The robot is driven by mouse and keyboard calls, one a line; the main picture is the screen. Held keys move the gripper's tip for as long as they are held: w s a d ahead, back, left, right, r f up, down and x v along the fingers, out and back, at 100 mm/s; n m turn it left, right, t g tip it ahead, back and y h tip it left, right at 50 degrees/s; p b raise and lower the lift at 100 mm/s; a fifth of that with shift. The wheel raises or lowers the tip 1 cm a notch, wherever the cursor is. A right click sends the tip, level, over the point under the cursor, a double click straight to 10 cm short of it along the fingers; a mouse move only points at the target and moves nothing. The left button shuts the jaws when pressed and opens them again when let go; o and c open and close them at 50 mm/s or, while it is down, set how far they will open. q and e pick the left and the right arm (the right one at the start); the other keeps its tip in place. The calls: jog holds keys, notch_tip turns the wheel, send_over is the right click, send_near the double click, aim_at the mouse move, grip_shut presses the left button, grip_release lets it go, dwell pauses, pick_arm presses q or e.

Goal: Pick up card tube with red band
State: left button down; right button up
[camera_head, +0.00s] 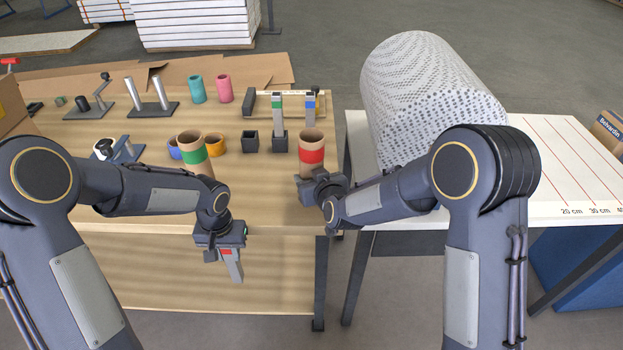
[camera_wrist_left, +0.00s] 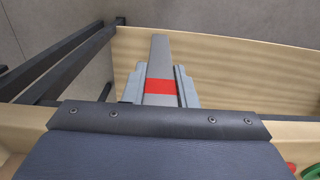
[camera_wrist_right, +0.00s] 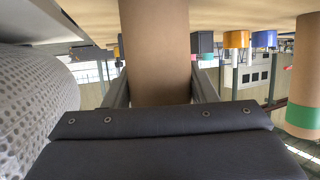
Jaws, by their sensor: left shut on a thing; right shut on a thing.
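The card tube with red band (camera_head: 312,143) is upright near the right end of the wooden table. My right gripper (camera_head: 318,183) is shut on its lower part; the arm partly hides its base, so I cannot tell whether it touches the tabletop. In the right wrist view the brown tube (camera_wrist_right: 156,50) sits between both fingers, its band out of sight. My left gripper (camera_head: 226,250) is in front of the table's edge, shut on a grey bar with a red band (camera_wrist_left: 160,85), which points down.
A card tube with green band (camera_head: 192,155) stands left of centre. Grey bars with green (camera_head: 278,110) and blue (camera_head: 310,107) bands stand behind the red-banded tube. A large bubble-wrap roll (camera_head: 425,90) lies on the white table (camera_head: 545,165) at right.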

jog(key=shift+c, duration=0.8)
jog(key=shift+r, duration=0.1)
jog(key=shift+r, duration=0.2)
jog(key=r, duration=0.3)
jog(key=shift+s+r, duration=0.35)
jog(key=s+r, duration=0.1)
jog(key=r, duration=0.1)
jog(key=s+r, duration=0.2)
jog(key=shift+s+a+r, duration=0.1)
jog(key=shift+s+r, duration=0.05)
jog(key=shift+s, duration=0.15)
jog(key=p, duration=0.2)
send_near(308, 162)
jog(key=s+a+r, duration=0.1)
jog(key=s+a, duration=0.1)
jog(key=s, duration=0.1)
jog(key=shift+w+a+r, duration=0.2)
jog(key=shift+a, duration=0.05)
